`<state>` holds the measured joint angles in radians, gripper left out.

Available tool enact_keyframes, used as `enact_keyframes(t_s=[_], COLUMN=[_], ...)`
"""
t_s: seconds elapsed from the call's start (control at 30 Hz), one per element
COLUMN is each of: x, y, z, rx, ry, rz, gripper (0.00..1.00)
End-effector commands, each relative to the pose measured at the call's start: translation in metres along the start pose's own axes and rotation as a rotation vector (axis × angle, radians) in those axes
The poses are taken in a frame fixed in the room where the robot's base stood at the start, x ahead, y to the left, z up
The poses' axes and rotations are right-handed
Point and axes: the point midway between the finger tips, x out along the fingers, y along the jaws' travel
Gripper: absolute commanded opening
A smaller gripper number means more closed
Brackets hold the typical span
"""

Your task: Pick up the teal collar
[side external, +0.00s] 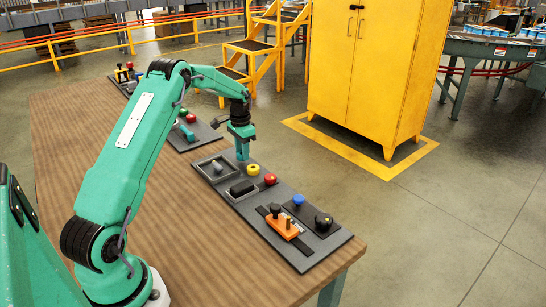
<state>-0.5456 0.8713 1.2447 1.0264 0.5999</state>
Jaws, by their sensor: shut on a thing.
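My gripper (242,152) points down above the far-left end of the nearer grey panel. It is shut on a small teal piece, which looks to be the teal collar (242,149). The piece is close in colour to my arm, so its outline against the jaws is hard to make out. From this side I cannot tell whether its lower end touches the panel.
The grey panel (316,252) carries a grey post (217,167), a black block (242,188), yellow (253,169), red (270,179) and blue (298,199) knobs, and an orange block (282,223). Another panel (203,131) lies beyond. The wooden table (200,235) is bare in front.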

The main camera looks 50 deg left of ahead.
Motion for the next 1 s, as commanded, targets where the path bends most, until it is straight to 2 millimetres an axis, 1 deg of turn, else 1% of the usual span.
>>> enact_keyframes(t_s=[0.03, 0.13, 0.2, 0.6, 0.8, 1.0], x=[-0.008, -0.024, -0.03, -0.071, -0.084, -0.09], y=[-0.001, -0.001, 0.014, 0.082, 0.105, 0.115], z=[-0.001, -0.001, -0.002, -0.005, -0.007, -0.007], rx=[0.0, 0.0, 0.003, 0.004, 0.002, 0.001], ry=[0.004, 0.005, 0.002, 0.002, 0.002, 0.001], rz=[-0.003, -0.003, -0.001, -0.001, -0.001, 0.0], gripper=[0.11, 0.11, 0.11, 0.11, 0.11, 0.11])
